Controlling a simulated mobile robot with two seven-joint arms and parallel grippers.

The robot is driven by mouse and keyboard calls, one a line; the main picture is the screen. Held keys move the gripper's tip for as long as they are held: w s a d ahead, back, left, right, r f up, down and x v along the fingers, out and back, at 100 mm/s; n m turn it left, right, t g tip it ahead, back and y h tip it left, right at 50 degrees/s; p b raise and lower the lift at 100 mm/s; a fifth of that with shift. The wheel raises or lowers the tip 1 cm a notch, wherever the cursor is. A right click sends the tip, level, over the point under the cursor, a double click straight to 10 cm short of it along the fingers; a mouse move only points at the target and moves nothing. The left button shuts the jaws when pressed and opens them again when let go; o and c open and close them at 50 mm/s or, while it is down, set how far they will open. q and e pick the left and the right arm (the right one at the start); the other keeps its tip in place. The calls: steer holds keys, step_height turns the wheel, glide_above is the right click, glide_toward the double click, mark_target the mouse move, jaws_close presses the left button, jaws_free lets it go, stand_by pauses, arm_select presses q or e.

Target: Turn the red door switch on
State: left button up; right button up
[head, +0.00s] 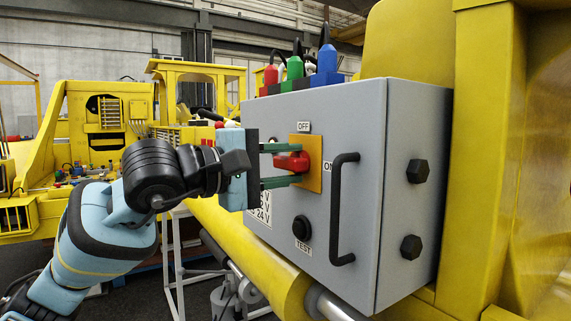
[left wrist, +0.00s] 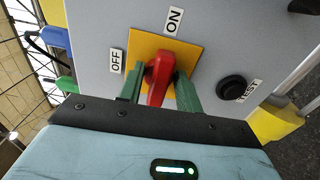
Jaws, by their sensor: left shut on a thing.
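The red door switch (head: 292,161) sits on a yellow plate (head: 313,180) on the grey box door. An OFF label (head: 303,127) is above it and an ON label (head: 328,166) to its right. My left gripper (head: 297,163) has its green fingers above and below the red handle and is shut on it. The left wrist view shows the red switch (left wrist: 158,80) between the fingers (left wrist: 160,88). The handle lies about level in the head view, roughly in line with ON. My right gripper is not in view.
A black door handle (head: 341,210) stands out to the right of the switch. A black TEST button (head: 301,228) is below it. Red, green (head: 294,67) and blue plugs stand on top of the box. A yellow boom runs under the box.

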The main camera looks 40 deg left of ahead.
arm_select(q)
steer(key=shift+m, duration=0.3)
steer(key=o, duration=0.6)
steer(key=shift+s+a+f, duration=0.1)
steer(key=shift+s+a, duration=0.1)
steer(key=shift+s, duration=0.15)
steer(key=shift+b+v, duration=1.5)
steer(key=shift+v, duration=2.05)
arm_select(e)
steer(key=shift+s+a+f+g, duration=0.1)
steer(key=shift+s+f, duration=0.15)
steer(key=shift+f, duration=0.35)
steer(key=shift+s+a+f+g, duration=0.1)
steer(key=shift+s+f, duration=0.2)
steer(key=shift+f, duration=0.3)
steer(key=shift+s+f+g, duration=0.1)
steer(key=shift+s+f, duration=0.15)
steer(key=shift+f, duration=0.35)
arm_select(q)
steer(key=shift+d, duration=0.1)
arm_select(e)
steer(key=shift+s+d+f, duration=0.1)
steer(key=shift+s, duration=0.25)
